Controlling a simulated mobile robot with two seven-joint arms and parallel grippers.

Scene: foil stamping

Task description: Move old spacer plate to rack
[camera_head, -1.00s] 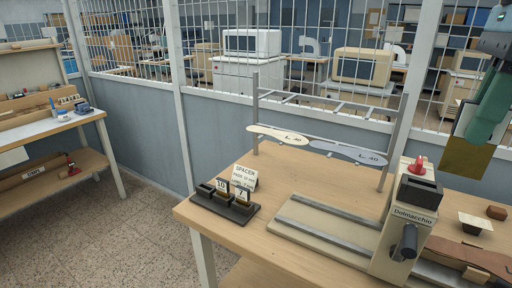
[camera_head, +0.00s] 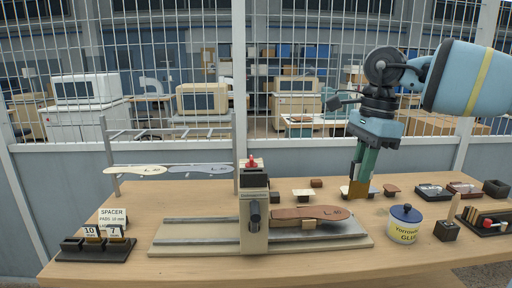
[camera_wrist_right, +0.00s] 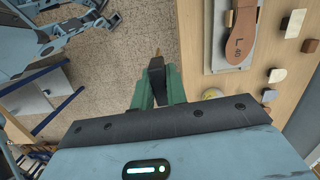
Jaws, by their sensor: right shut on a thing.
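My right gripper (camera_head: 363,172) points down over the right half of the bench, right of the press. The dark spacer rack (camera_head: 97,252) sits at the bench's front left corner, with blocks marked 10 and 7 and a SPACER card (camera_head: 112,217).
The stamping press (camera_head: 253,215) stands mid-bench between rack and gripper, with a brown sole (camera_head: 310,213) on its bed. A wire frame holding two pale soles (camera_head: 135,170) is behind. A glue pot (camera_head: 403,232) and small blocks stand right. A mesh fence (camera_head: 320,120) runs behind.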

